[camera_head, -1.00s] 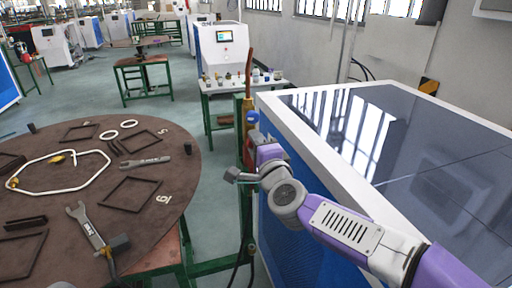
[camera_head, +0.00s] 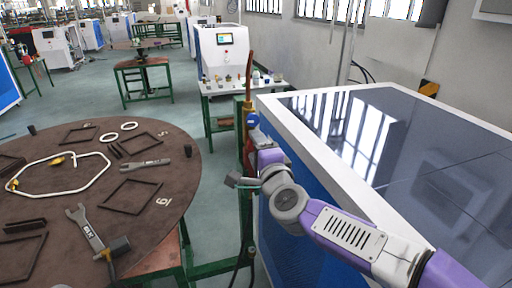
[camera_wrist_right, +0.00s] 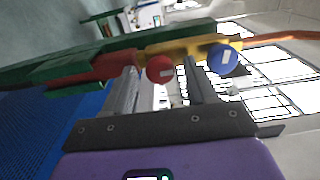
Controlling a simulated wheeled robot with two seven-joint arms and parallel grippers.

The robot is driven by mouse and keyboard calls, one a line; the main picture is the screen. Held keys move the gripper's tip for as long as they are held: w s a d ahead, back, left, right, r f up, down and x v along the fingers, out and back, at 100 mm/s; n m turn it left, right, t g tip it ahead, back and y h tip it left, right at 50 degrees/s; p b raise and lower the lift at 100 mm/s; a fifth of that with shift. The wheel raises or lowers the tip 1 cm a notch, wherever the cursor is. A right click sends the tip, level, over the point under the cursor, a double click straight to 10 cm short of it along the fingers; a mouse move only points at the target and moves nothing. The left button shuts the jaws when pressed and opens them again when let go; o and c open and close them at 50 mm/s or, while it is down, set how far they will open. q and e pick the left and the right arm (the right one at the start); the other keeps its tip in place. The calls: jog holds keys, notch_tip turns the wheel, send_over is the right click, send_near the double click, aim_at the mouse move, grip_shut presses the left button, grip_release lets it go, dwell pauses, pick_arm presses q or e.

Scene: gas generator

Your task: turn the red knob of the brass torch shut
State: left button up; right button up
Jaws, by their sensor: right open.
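The brass torch (camera_head: 248,95) stands upright at the green post in the head view, beside the blue cabinet. In the right wrist view the torch body (camera_wrist_right: 188,45) lies across the picture, with the red knob (camera_wrist_right: 160,69) and the blue knob (camera_wrist_right: 222,58). My right gripper (camera_wrist_right: 159,65) is open. The red knob appears between its two fingertips, with a gap on each side; I cannot tell how deep it sits. My left gripper is not in view.
The blue cabinet with a glossy dark top (camera_head: 400,140) stands close on the right, under my right arm. A round brown table (camera_head: 160,205) with wrenches and square frames is on the left. A green-legged table with small parts (camera_head: 235,86) stands behind the torch.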

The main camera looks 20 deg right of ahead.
jog(key=s+p, duration=0.1)
jog(key=s, duration=0.6)
jog(key=shift+s+d, duration=0.1)
